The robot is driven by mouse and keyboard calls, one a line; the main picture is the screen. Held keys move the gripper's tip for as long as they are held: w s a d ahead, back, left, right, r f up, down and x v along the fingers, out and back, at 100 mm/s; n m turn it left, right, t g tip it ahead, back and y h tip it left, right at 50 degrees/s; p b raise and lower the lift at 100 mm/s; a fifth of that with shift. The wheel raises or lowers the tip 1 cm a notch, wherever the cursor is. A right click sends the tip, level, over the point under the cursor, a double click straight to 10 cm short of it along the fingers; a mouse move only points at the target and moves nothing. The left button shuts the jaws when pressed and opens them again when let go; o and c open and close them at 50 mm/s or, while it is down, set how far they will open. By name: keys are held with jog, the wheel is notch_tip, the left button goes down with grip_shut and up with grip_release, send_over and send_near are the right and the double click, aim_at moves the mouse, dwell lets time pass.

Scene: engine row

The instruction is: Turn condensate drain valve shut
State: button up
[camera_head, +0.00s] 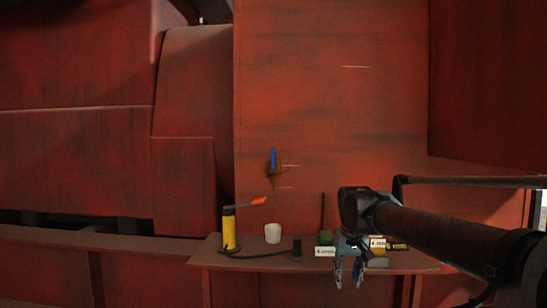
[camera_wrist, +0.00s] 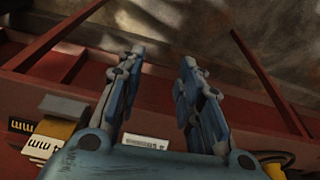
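The drain valve shows in the head view on the red wall panel, above the shelf. Its blue lever (camera_head: 273,157) stands upright over a small brass-coloured body (camera_head: 274,171). My gripper (camera_head: 348,272) is to the right of the valve and well below it, in front of the shelf and pointing down. In the wrist view my gripper (camera_wrist: 163,57) has its two fingers apart with nothing held between them. The valve cannot be made out in the wrist view.
The red shelf (camera_head: 215,257) holds a yellow cylinder (camera_head: 229,232) with an orange tip, a white cup (camera_head: 272,233), a small dark cylinder (camera_head: 297,247) and several labelled items beside my gripper. A thin dark rod (camera_head: 322,212) stands upright there. The wall around the valve is clear.

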jog(key=w+a+r, duration=0.2)
jog(key=w+r, duration=0.3)
jog(key=r, duration=0.2)
jog(key=w+a+r, duration=0.1)
jog(key=w+r, duration=0.3)
jog(key=r, duration=0.4)
notch_tip(320, 180, up, 33)
jog(key=t, duration=0.2)
send_over(273, 148)
jog(key=s, duration=0.5)
jog(key=shift+m, duration=0.3)
jog(key=x, duration=1.6)
jog(key=shift+a+f, duration=0.1)
jog(key=shift+f, duration=0.05)
grip_shut()
